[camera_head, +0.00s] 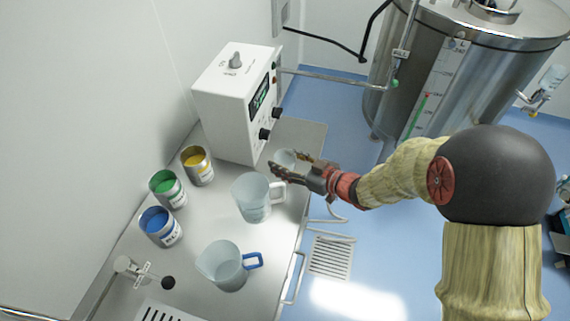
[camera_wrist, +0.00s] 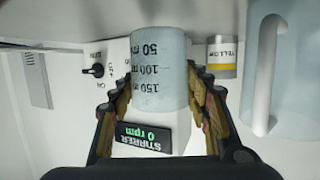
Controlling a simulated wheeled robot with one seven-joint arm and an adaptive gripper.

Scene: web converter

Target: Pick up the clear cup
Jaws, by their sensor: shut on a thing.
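The clear cup (camera_wrist: 159,68) is a small see-through beaker with dark volume marks, seen between the fingers in the wrist view. In the head view the clear cup (camera_head: 284,156) stands near the table's right edge, partly hidden by the fingers. My gripper (camera_head: 284,166) reaches in from the right and is shut on the cup, one finger on each side. The wrist view is upside down and also shows my gripper's fingers against the cup's sides. The cup's base appears at or near the tabletop; I cannot tell whether it touches.
A white stirrer box (camera_head: 236,103) stands just behind the cup. A clear jug with a white handle (camera_head: 252,197) is close in front, and a blue-handled jug (camera_head: 226,265) is nearer. Yellow (camera_head: 197,165), green (camera_head: 167,189) and blue (camera_head: 160,226) paint cans stand left.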

